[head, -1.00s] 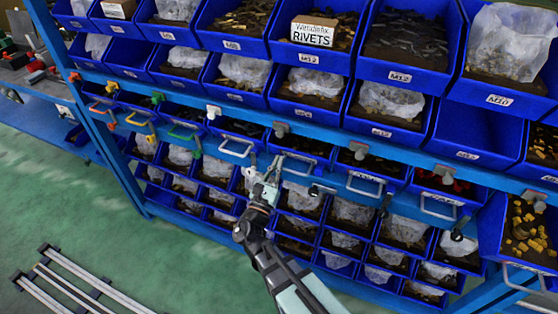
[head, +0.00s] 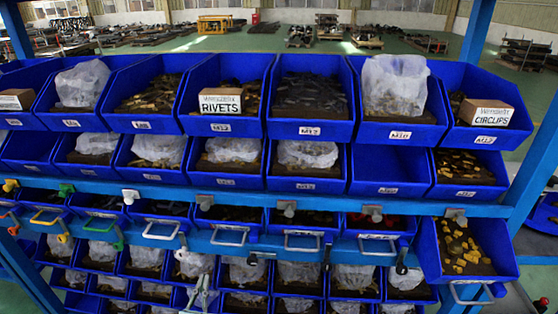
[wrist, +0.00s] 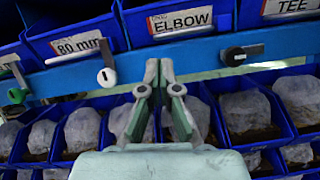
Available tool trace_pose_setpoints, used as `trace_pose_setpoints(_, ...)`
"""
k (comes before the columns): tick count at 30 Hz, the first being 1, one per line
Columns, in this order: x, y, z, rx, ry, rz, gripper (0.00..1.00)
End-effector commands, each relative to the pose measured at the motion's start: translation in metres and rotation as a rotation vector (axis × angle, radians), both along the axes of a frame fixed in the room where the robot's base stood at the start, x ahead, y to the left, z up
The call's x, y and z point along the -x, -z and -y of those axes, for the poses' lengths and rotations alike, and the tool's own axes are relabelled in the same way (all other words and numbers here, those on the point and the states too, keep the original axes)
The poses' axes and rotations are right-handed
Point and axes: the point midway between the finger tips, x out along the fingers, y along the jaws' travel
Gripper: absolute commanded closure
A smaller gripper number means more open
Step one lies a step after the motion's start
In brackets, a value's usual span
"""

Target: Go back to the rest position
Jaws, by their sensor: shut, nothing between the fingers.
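My gripper (head: 201,282) shows at the bottom of the head view, left of centre, in front of the lower bins. In the wrist view its pale green fingers (wrist: 160,68) come together at the tips, with nothing between them. The fingertips appear in front of a blue rail (wrist: 205,55), below a bin labelled ELBOW (wrist: 182,35). I cannot tell how far they are from the rail. Most of my arm is outside the head view.
Blue bins fill the rack; one holds a RIVETS box (head: 221,101). A drawer of yellow parts (head: 462,248) sticks out at the right. Handles (head: 230,236) and dark knobs (head: 402,268) project from the rack front. Open hall floor (head: 385,45) lies behind.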

Motion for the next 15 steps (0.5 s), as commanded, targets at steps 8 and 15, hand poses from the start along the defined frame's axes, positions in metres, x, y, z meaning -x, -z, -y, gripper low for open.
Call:
trace_pose_setpoints(8,-0.013,0.104,0.058,-0.445,0.142,-0.361,1.00)
trace_pose_setpoints(15,-0.004,0.231,0.168,-0.871,0.562,-0.612,1.00)
